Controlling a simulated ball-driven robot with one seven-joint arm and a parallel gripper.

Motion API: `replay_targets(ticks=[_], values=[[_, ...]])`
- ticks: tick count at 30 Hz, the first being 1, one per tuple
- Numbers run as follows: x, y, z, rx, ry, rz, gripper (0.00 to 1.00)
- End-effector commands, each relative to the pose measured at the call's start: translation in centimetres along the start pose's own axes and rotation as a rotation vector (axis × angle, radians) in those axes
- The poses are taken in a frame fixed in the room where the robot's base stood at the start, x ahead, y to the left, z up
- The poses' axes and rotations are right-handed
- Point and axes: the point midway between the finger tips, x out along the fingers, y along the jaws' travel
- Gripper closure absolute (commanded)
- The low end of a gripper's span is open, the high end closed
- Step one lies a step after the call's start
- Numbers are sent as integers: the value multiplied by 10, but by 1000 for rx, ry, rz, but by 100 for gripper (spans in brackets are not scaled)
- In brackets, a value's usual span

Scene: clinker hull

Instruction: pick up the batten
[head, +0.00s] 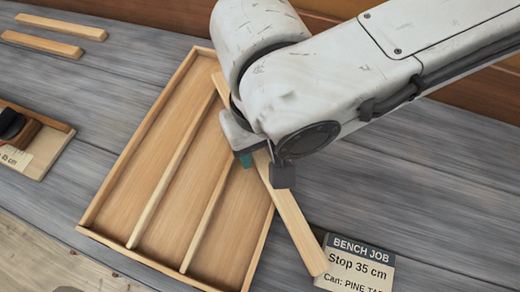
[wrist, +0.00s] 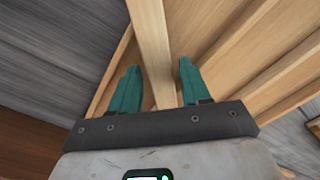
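The batten (head: 296,222) is a long pale wooden strip lying diagonally across the divided wooden tray (head: 105,190). Its near end sticks out past the tray's right rim, and my arm hides part of its upper length. My gripper (head: 258,163) is over it at the tray's right side, with one teal fingertip showing. In the wrist view the batten (wrist: 150,45) runs between the two teal fingers of my gripper (wrist: 159,64).
A label card (head: 358,268) reading "Bench job, Stop 35 cm" lies by the batten's near end. Two short wood pieces (head: 62,25) (head: 42,45) lie at the upper left. A small tray with a dark tool (head: 18,130) is at the left edge.

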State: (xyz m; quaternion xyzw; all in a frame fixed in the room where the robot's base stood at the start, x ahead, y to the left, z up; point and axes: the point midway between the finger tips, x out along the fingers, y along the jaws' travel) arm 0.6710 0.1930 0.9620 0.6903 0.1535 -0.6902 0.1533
Motion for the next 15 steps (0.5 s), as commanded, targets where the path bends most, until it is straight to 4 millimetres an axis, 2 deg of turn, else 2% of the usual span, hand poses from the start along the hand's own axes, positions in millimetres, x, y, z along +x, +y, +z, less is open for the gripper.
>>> replay_targets(ticks=[1,12,15], values=[[0,0,0,0,0,0,59],[0,0,0,0,0,0,94],[0,0,0,0,0,0,100]])
